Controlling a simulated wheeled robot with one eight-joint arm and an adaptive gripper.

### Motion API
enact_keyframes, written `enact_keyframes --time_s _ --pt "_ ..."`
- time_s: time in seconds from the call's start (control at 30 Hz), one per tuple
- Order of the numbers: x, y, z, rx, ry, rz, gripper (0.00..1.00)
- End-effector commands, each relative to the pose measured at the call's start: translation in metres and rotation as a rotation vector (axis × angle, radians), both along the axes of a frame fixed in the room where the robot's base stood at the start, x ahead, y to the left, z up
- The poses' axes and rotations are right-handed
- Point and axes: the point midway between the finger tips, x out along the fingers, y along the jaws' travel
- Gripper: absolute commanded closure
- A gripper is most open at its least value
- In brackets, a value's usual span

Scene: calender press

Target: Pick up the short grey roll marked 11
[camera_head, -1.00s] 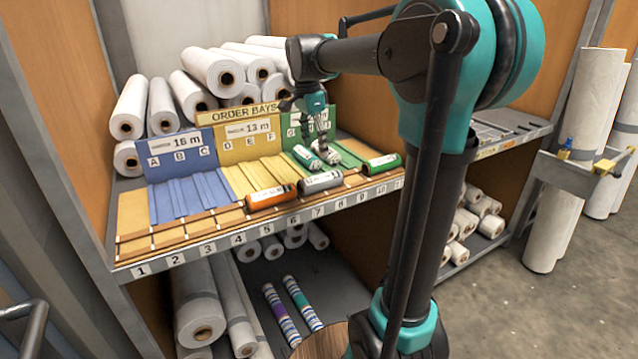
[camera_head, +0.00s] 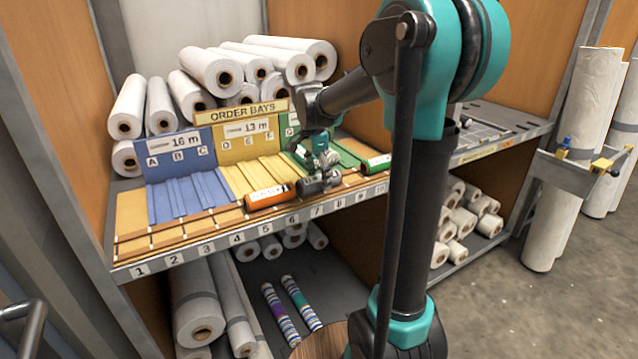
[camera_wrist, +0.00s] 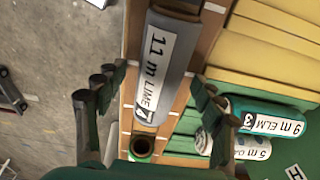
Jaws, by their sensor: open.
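In the wrist view my gripper (camera_wrist: 157,88) is open, with one finger on each side of the roll's near part. I cannot tell whether either finger touches it.
An orange roll (camera_head: 270,196) lies just left of the grey one, and a green roll (camera_head: 376,164) lies to its right. In the wrist view a teal roll (camera_wrist: 262,116) marked "9 m ELM" lies near the right finger. Blue slots (camera_head: 186,198) are empty.

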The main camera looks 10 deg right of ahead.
Motion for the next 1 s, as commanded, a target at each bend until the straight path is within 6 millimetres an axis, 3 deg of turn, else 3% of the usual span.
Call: enact_keyframes --time_s 0.17,0.6,1.0 --pt "0.0000 -0.0001 0.0002 0.000 0.000 0.000 0.32" --pt "0.0000 0.0000 0.0004 0.000 0.000 0.000 0.86" --pt "0.0001 0.0000 0.0079 0.000 0.000 0.000 0.86"
